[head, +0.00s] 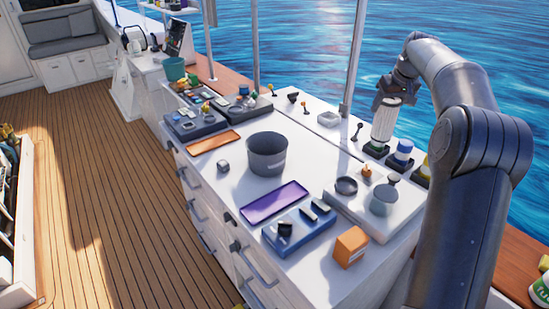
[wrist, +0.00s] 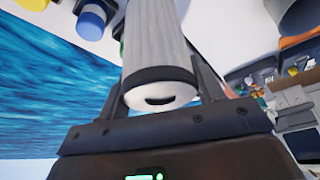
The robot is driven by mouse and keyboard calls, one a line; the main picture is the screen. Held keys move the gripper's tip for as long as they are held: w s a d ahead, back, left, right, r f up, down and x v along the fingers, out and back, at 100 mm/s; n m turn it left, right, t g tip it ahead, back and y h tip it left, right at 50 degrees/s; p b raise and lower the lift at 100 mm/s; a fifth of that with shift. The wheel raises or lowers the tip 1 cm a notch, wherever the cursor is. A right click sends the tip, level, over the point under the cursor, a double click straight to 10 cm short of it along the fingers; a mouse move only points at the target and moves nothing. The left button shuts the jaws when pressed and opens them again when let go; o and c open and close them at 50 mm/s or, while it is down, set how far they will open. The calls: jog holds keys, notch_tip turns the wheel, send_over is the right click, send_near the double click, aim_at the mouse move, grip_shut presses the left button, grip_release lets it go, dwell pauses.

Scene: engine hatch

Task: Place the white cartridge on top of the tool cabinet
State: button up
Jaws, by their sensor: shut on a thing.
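The white cartridge (head: 385,122) is a ribbed pale cylinder, upright or nearly so, at the back right of the tool cabinet (head: 225,190). My gripper (head: 391,96) is shut on its upper end from above. In the wrist view, my gripper (wrist: 160,85) has one finger on each side of the cartridge (wrist: 155,40), whose dark-banded end faces the camera. The cartridge's lower end is just at a dark holder (head: 376,151); I cannot tell whether it sits in it or hangs above. The cabinet is white, with drawers at its front left.
A blue-and-white cartridge (head: 402,152) stands right of the white one. A grey bucket (head: 267,155), purple tray (head: 274,202), blue tray (head: 298,234) and orange box (head: 350,246) stand on the cabinet top. Clear white surface lies between bucket and right-hand tray. A post (head: 354,60) rises behind.

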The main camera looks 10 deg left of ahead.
jog(key=a, duration=0.6)
jog(key=w+a+f, duration=0.2)
jog(key=a+f, duration=0.3)
jog(key=f, duration=0.3)
jog(key=w+a+f, duration=0.3)
jog(key=a+f, duration=0.3)
jog(key=f, duration=0.2)
jog(key=shift+w+n, duration=0.35)
jog(key=shift+n, duration=0.05)
jog(key=shift+f, duration=0.1)
jog(key=o, duration=1)
